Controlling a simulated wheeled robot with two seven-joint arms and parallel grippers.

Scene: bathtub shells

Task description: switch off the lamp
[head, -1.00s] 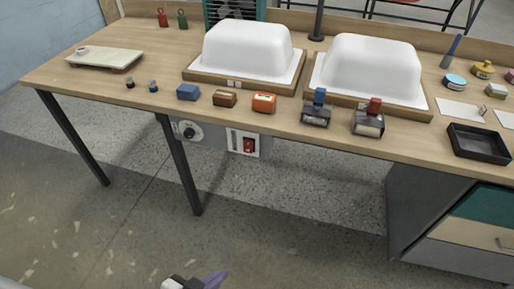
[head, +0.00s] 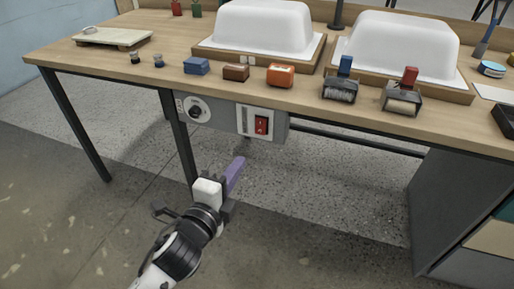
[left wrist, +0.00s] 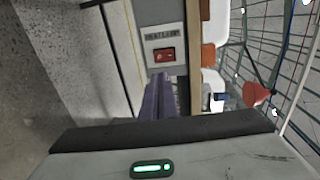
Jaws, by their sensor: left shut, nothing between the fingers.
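A red rocker switch (head: 262,125) sits on a pale plate on the grey control box (head: 280,131) under the table's front edge. The switch also shows in the left wrist view (left wrist: 165,55), with a small label beside it. My left gripper (head: 236,170) has purple fingers, shut and empty, pointing up toward the box. In the head view they appear below and left of the switch; in the left wrist view the fingers (left wrist: 157,97) appear just below it, with a gap in the picture. The lamp itself is not clearly seen. My right gripper is out of view.
A round dial (head: 195,111) is on the box's left part. A table leg (head: 180,140) stands below it. On the table (head: 110,72) are white shells (head: 262,35), coloured blocks and two rollers (head: 341,88). A grey cabinet (head: 455,200) stands right. Floor space before the box is open.

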